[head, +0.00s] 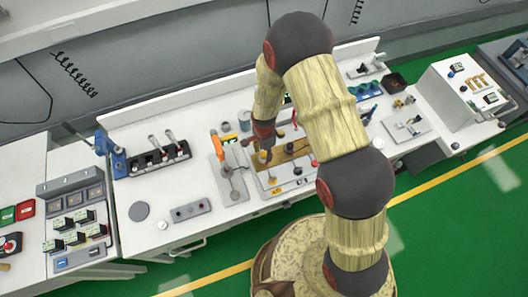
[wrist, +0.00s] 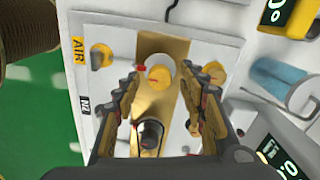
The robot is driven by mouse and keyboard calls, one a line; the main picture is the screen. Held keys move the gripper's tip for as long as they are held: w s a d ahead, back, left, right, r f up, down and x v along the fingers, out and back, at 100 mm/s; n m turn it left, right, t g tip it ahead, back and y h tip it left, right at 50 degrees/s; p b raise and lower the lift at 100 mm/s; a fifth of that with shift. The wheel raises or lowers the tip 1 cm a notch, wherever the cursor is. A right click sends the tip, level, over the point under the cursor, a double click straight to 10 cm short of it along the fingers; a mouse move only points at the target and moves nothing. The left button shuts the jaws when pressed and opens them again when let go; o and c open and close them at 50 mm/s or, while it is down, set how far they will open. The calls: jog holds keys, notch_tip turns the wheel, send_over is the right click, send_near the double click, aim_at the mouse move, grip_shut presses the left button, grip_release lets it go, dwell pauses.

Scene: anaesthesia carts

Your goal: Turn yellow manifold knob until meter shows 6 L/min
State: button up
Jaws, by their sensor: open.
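In the wrist view a white manifold panel (wrist: 215,50) carries a brass plate (wrist: 172,105). A round yellow knob (wrist: 160,75) sits on the plate, between and just beyond my fingertips. A second yellow knob (wrist: 100,56) sits beside the yellow AIR label, outside the left finger. A black knob (wrist: 152,130) shows lower, between the fingers. My gripper (wrist: 172,82) is open, with no visible grip on any knob.
Green floor lies in front.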

jog(key=shift+c, duration=1.4)
jog(key=c, duration=0.8)
grip_shut()
jog(key=shift+n, duration=0.3)
